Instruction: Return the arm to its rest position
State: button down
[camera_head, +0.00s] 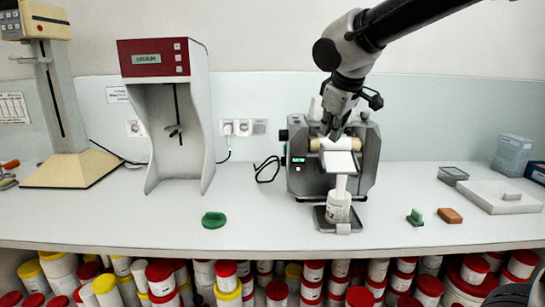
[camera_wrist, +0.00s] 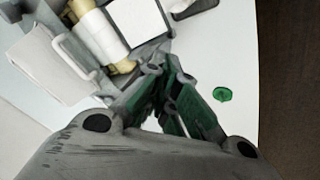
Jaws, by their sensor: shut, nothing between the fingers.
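My arm reaches in from the upper right in the head view. My gripper (camera_head: 336,134) points down at the grey cream mill (camera_head: 368,160), in front of or just above its pale rollers. Whether it touches the mill cannot be told. In the wrist view, my gripper (camera_wrist: 158,72) is shut and empty, with its fingertips near the mill's rollers (camera_wrist: 100,38) and white plate (camera_wrist: 135,20). A white jar (camera_head: 338,206) stands at the front of the mill, below the plate.
A red-topped machine (camera_head: 160,125) and a beige stand (camera_head: 70,168) are at left. A green piece (camera_head: 213,220) lies on the bench, also in the wrist view (camera_wrist: 222,94). Small blocks (camera_head: 449,215) and a white tray (camera_head: 490,206) are at right. Jars fill the shelf below.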

jog(key=s+d+f+m+g, duration=0.1)
jog(key=s+d+f+m, duration=0.3)
jog(key=s+d, duration=0.7)
jog(key=s+d+f+m+g, duration=0.1)
jog(key=s+d+f+m, duration=0.3)
jog(key=s+d, duration=0.7)
jog(key=s+m, duration=0.1)
jog(key=s, duration=0.1)
jog(key=shift+s+h, duration=0.3)
